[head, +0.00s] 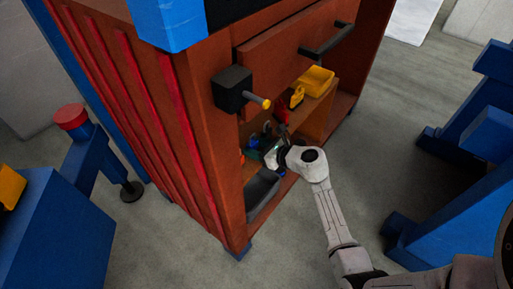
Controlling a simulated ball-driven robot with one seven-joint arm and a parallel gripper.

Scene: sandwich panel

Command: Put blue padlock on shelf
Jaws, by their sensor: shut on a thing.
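My gripper (277,155) reaches into the open front of the red-brown cabinet. It is shut on a small, dark bluish thing (271,160), which looks like the blue padlock. The fingers and the shadow hide most of it, so its exact shape and tilt are unclear. I cannot tell whether the held thing touches the shelf.
A yellow bin (316,80) and a yellow item (297,97) stand on the shelf. Small green and dark items (253,151) crowd beside my gripper. A grey object (262,190) lies below. A black box with a yellow-tipped rod (234,88) juts from the cabinet front. Blue frames stand at right.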

